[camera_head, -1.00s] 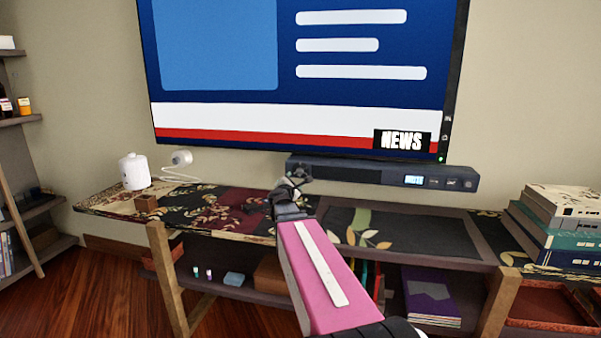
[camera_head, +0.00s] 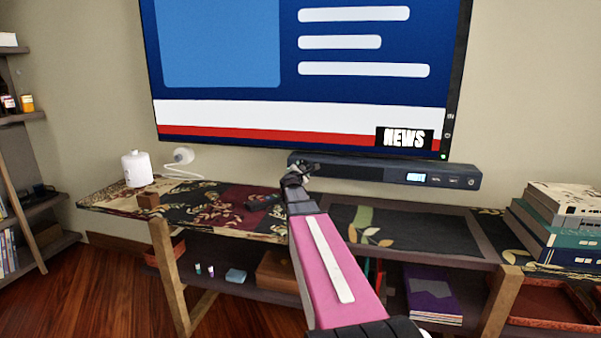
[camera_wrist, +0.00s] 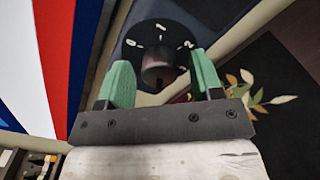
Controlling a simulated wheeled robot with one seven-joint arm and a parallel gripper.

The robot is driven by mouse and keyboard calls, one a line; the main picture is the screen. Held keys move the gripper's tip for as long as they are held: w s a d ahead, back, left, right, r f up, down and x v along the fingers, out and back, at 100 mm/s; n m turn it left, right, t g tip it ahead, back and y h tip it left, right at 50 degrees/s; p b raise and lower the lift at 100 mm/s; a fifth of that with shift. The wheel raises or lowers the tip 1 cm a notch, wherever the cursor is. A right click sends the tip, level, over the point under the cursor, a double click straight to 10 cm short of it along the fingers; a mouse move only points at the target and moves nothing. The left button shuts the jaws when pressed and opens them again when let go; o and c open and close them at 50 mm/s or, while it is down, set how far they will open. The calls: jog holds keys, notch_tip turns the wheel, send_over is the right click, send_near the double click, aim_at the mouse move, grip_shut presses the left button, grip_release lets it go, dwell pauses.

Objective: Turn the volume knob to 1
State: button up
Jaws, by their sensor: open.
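The volume knob (camera_wrist: 158,70) shows in the wrist view as a dark round knob on a black dial (camera_wrist: 135,45) with several white marks. The dial is on the left end of the dark soundbar (camera_head: 360,171) under the TV. My gripper (camera_head: 298,171) is at that end of the soundbar and hides the knob in the head view. In the wrist view its two green fingers are apart, one on each side of the knob. I cannot tell whether they touch it, and the knob's setting is not readable.
The TV (camera_head: 300,80) hangs just above the soundbar. The low shelf unit (camera_head: 250,200) below carries a patterned cloth, a white jar (camera_head: 136,168) and a dark object (camera_head: 264,201). Books (camera_head: 565,225) are stacked at the right.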

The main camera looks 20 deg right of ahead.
jog(key=c, duration=0.9)
jog(key=shift+c, duration=0.2)
